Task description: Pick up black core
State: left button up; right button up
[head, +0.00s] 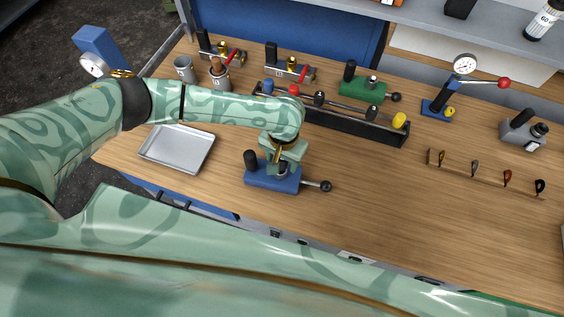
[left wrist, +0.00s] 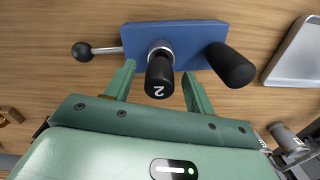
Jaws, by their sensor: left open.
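A black core (left wrist: 159,76) marked "2" stands upright in a silver collar on a blue fixture (left wrist: 180,40). My left gripper (left wrist: 160,86) is open, with one finger on each side of the core and gaps visible between them. In the head view my left gripper (head: 283,158) is above the blue fixture (head: 262,178), pointing down, and mostly hides the core. A thicker black post (left wrist: 231,64) stands on the same fixture beside one finger. A lever with a black ball (left wrist: 83,51) sticks out of the other end. My right gripper is not in view.
An empty metal tray (head: 178,148) lies left of the fixture. A long black rack (head: 350,124) is behind my gripper, with a green fixture (head: 363,90) beyond it. A rail of small tools (head: 485,174) lies at right. The table front right is clear.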

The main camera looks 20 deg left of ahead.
pick_arm(q)
jog(key=c, duration=1.1)
jog(key=shift+r, duration=0.1)
